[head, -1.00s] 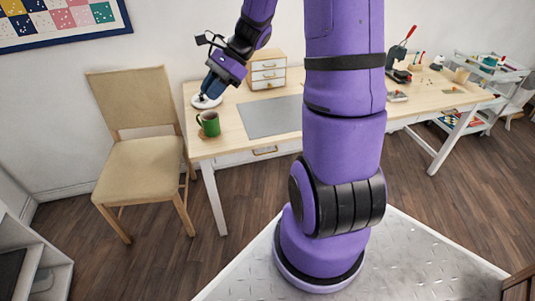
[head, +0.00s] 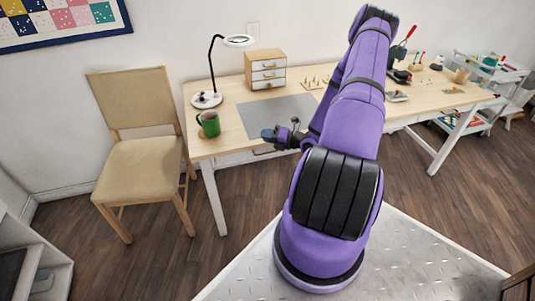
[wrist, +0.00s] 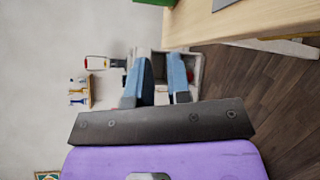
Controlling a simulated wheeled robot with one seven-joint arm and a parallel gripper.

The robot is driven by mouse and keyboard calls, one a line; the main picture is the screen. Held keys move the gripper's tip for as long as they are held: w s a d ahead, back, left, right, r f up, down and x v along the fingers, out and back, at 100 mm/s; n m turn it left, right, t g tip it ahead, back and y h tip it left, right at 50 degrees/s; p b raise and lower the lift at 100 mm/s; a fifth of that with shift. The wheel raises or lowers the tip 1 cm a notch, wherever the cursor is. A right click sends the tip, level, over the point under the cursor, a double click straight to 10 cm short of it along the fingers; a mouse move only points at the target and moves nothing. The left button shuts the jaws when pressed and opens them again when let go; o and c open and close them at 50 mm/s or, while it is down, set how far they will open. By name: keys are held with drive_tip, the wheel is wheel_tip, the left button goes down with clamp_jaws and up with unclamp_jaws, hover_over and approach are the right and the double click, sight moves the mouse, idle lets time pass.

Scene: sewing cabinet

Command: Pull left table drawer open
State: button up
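The left table drawer (head: 236,158) is a white front under the wooden tabletop. It looks shut, and its wooden handle (head: 262,151) is partly hidden by my gripper. My gripper (head: 267,134) is at the table's front edge, just above and in front of the handle as seen in the head view, pointing left. In the wrist view my gripper (wrist: 158,60) has its two blue fingers apart with nothing between them. The handle does not show in the wrist view, so I cannot tell how far the fingers are from it.
A beige chair (head: 139,165) stands at the left. The tabletop edge (wrist: 235,20) is close in the wrist view.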

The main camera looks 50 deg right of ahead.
drive_tip(key=s+d+f+m+h, duration=0.25)
drive_tip(key=f+m+h, duration=0.2)
drive_tip(key=f, duration=0.25)
drive_tip(key=s+d+f+m+h, duration=0.1)
drive_tip(key=s+f+m+h, duration=0.25)
drive_tip(key=f+m, duration=0.25)
drive_tip(key=shift+y, duration=0.3)
drive_tip(key=x, duration=1)
drive_tip(key=shift+w+f, duration=0.2)
drive_tip(key=shift+w, duration=0.1)
drive_tip(key=shift+a, duration=0.1)
clamp_jaws()
